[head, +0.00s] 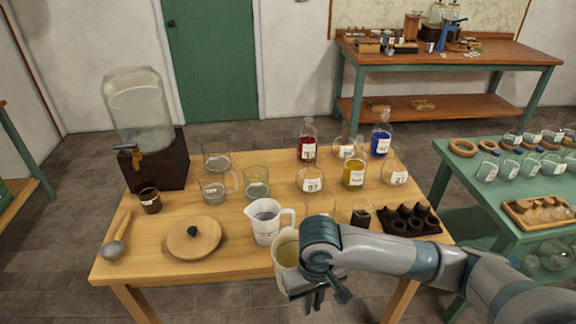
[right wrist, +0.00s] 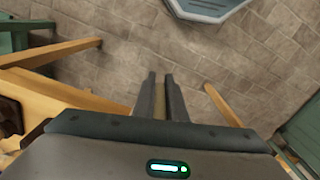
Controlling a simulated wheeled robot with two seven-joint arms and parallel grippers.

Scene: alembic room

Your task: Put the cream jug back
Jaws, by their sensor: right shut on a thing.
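The cream jug (head: 286,250) is at the front edge of the table (head: 200,262), partly hidden behind my right gripper and wrist. My right gripper (head: 316,293) is at its right side, shut on it, low in front of the table edge. In the right wrist view the two fingers (right wrist: 160,95) are close together with a thin tan strip between them; the jug's body does not show there. I cannot tell whether the jug touches the table. My left gripper is not in view.
A white measuring jug (head: 264,228) stands just behind the cream jug. A wooden lid (head: 180,240) lies to the left. Several glass beakers and labelled flasks fill the table's middle. A dark holder (head: 425,227) stands at the right. A green table (head: 500,200) is further right.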

